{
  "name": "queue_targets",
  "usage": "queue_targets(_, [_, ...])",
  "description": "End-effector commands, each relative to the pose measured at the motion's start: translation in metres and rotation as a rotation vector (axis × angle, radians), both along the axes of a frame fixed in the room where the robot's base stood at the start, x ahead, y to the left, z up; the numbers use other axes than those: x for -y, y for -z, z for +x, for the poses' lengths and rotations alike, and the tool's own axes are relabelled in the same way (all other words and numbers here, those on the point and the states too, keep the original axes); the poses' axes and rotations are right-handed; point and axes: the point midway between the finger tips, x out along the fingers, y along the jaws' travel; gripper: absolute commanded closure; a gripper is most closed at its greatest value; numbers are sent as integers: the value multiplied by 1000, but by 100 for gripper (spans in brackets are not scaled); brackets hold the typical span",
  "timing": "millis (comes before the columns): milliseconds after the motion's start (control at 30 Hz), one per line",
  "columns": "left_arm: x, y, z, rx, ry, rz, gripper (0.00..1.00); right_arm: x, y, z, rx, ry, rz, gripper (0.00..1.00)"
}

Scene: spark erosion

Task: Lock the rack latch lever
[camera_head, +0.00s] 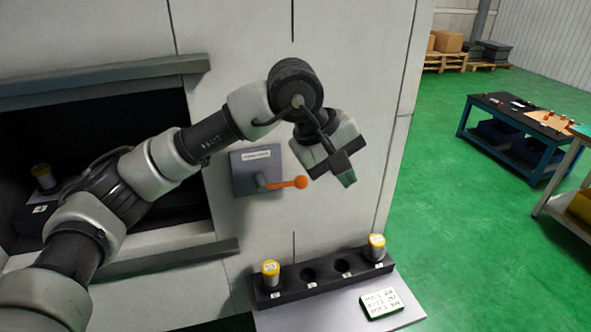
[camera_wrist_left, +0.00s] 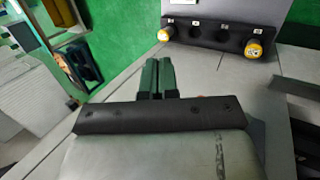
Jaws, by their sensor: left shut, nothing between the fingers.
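The latch lever (camera_head: 285,184) has an orange ball knob and points right, nearly level. It sits on a grey labelled plate (camera_head: 243,180) on the machine's front wall. My left gripper (camera_head: 347,178) is shut and empty, to the right of the knob and apart from it in the picture. In the left wrist view its dark green fingers (camera_wrist_left: 157,75) are together with nothing between them. A small orange patch shows beside the gripper body there; I cannot tell if it is the knob. My right gripper is not in view.
A black rack (camera_head: 325,283) below holds two yellow-capped containers, at its left and right ends, with empty holes between. A white note card (camera_head: 391,302) lies in front. A dark recess (camera_head: 110,118) opens at left. Green floor and workbenches (camera_head: 525,122) lie at right.

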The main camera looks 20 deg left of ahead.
Motion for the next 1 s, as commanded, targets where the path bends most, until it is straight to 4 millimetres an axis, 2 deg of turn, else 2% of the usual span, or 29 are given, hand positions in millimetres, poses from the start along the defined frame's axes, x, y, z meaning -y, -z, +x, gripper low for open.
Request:
queue_targets(33, [-22,-12,10,53,-20,116,100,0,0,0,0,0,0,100])
queue_targets(133, [-59,-31,23,114,-57,307,100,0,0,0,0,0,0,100])
queue_targets(200, [-79,-42,27,136,-82,406,100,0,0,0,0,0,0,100])
queue_targets(333, [-101,-57,29,151,-112,514,100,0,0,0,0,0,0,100])
queue_targets(467, [-107,-61,30,153,-123,545,100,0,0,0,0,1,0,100])
queue_targets(767, [-107,-60,30,152,-121,542,100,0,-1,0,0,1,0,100])
queue_targets(867, [-107,-54,32,149,-120,541,100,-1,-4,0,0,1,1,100])
queue_targets(1000, [-109,-36,39,146,-119,542,100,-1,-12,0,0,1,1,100])
